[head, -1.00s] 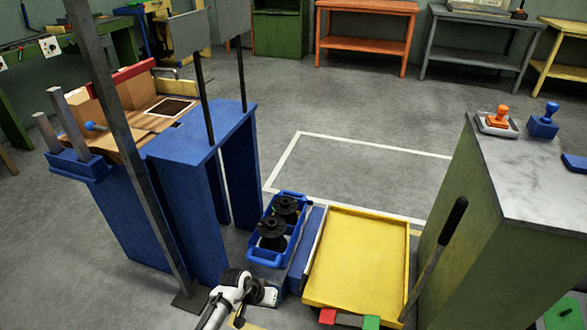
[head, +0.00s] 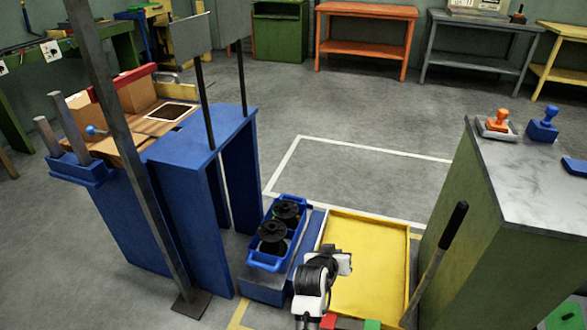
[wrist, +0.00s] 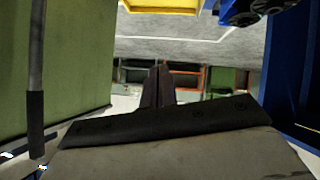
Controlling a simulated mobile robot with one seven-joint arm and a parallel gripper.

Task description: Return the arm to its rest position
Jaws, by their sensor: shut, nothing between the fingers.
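My arm is white and black and stands at the bottom middle of the head view. My gripper (head: 345,263) is at its end, above the left part of the yellow tray (head: 371,236). In the wrist view my gripper's dark fingers (wrist: 158,86) are together with nothing between them. The exact height of my gripper above the tray cannot be told.
A blue crate (head: 262,262) with black spools (head: 272,236) sits left of the tray. A blue stand (head: 180,220) with posts is further left. A green cabinet (head: 450,215) with a marble top and a black-handled lever (head: 447,235) are at right. Open floor lies behind.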

